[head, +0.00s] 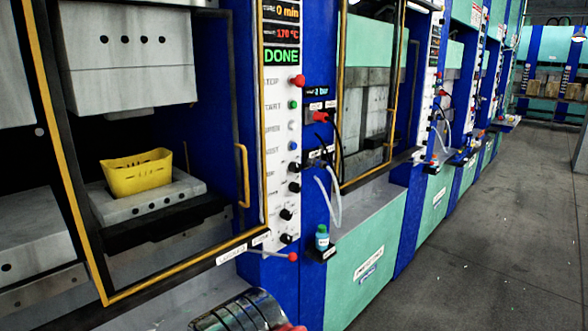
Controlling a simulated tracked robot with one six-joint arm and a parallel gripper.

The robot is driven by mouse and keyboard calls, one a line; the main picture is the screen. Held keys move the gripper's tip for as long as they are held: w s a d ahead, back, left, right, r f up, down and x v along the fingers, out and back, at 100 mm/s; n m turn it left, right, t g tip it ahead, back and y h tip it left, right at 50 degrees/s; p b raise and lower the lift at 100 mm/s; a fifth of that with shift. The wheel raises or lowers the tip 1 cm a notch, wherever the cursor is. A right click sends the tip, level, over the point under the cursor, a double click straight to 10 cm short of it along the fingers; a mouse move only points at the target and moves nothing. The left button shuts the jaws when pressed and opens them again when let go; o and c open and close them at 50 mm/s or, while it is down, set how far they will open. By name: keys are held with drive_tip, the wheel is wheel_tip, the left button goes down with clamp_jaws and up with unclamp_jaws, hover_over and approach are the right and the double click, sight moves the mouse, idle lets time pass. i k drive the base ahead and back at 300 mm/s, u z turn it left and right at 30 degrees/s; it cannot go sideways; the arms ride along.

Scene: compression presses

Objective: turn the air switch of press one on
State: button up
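A red knob (320,117) sits on the blue press frame to the right of the nearest control panel (277,150), under a small display (318,91) that seems to read 2 bar. Dark and pale hoses hang below it. It may be the air switch; its label is too small to read, and I cannot tell its setting. The panel reads 0 min, 170 °C and a green DONE, above a column of coloured buttons and black knobs. My gripper cannot be made out in the head view.
A yellow basket (137,174) sits on the lower block of the nearest press, behind a yellow-edged door frame. More presses line the aisle. Clear grey floor (470,240) lies to the right.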

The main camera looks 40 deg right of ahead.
sight(295, 167)
drive_tip(key=u, duration=1.85)
drive_tip(key=k, duration=0.9)
drive_tip(key=z, duration=1.8)
